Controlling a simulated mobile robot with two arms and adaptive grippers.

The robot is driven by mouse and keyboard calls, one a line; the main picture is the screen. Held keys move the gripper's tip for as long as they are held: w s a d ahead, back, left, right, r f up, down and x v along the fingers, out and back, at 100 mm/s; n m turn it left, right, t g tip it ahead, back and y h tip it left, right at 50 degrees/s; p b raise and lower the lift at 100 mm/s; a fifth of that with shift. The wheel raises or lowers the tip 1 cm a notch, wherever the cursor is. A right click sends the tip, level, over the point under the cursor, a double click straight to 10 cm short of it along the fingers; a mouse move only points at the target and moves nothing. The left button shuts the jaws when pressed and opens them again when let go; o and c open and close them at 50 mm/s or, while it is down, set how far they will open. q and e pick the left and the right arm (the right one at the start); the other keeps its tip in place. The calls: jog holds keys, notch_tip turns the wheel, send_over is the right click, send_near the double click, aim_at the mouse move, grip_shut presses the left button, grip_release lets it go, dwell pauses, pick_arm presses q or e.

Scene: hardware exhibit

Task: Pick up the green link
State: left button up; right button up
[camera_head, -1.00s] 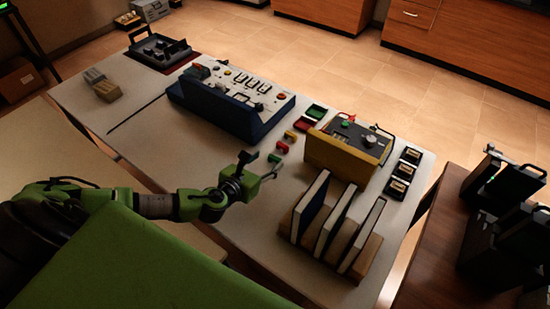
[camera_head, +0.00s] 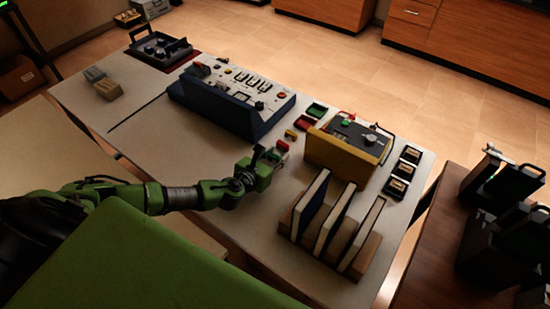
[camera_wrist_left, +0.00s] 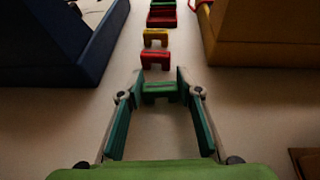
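The green link (camera_wrist_left: 161,89) is a small bridge-shaped block lying on the table. In the left wrist view it is between the tips of my left gripper (camera_wrist_left: 160,84), which is open with one finger at each side. I cannot tell whether either finger touches it. In the head view my left gripper (camera_head: 271,156) is low over the table and hides the green link. A red link (camera_wrist_left: 158,59) lies just beyond it and also shows in the head view (camera_head: 283,146). A yellow link (camera_wrist_left: 155,38) lies past the red one. My right gripper is not in view.
A blue-sided control panel (camera_head: 235,98) stands left of the row of links, and a yellow-sided box (camera_head: 343,153) stands right. A rack of upright panels (camera_head: 336,225) is nearer on the right. Red (camera_head: 304,122) and green (camera_head: 317,110) pieces are at the row's far end.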

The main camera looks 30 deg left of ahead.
pick_arm(q)
jog(key=shift+c, duration=1)
